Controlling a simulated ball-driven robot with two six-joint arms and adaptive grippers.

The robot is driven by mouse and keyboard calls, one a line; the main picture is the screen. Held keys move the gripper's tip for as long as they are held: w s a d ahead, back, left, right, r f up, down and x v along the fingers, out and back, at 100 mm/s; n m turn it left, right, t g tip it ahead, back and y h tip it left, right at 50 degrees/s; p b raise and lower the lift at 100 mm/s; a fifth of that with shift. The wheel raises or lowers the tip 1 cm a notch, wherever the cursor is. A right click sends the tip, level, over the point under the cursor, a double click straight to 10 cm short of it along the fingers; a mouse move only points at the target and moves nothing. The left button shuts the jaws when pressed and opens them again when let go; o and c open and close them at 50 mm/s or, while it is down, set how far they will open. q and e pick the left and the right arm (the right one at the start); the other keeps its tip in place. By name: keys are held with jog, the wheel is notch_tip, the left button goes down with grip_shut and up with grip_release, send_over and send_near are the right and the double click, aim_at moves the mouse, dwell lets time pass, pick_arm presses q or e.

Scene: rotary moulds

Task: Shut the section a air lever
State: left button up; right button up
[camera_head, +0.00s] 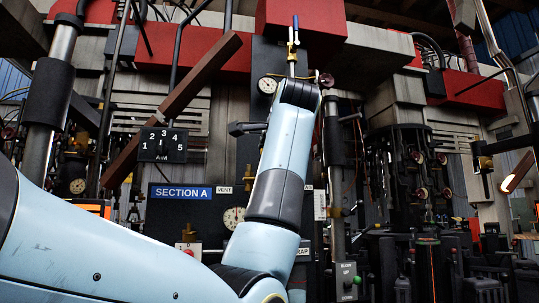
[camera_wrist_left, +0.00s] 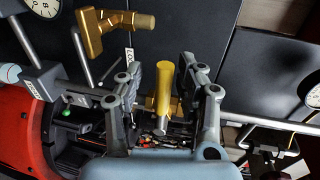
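The section A panel (camera_head: 165,228) is dark, with a blue SECTION A sign (camera_head: 183,193), and stands in the middle of the head view. My left arm crosses in front of it, and the arm hides its gripper there. In the left wrist view my left gripper (camera_wrist_left: 162,64) is open, with a finger on each side of a yellow lever handle (camera_wrist_left: 165,82). Gaps show between the handle and both fingertips, so it is not gripped. I cannot read which lever this is; a small white tag (camera_wrist_left: 130,57) beside it is only partly legible. My right gripper is not in view.
A brass valve (camera_wrist_left: 103,32) with a tan-ended handle sits up left of the fingers, near grey pipes. A pressure gauge (camera_head: 233,217) and a VENT tag (camera_head: 224,190) are left of my arm. A numbered plate (camera_head: 163,145) hangs above. Red machinery (camera_head: 302,17) fills the top.

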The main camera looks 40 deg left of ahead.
pick_arm(q)
jog(key=shift+r, duration=0.1)
jog(key=v, duration=1.2)
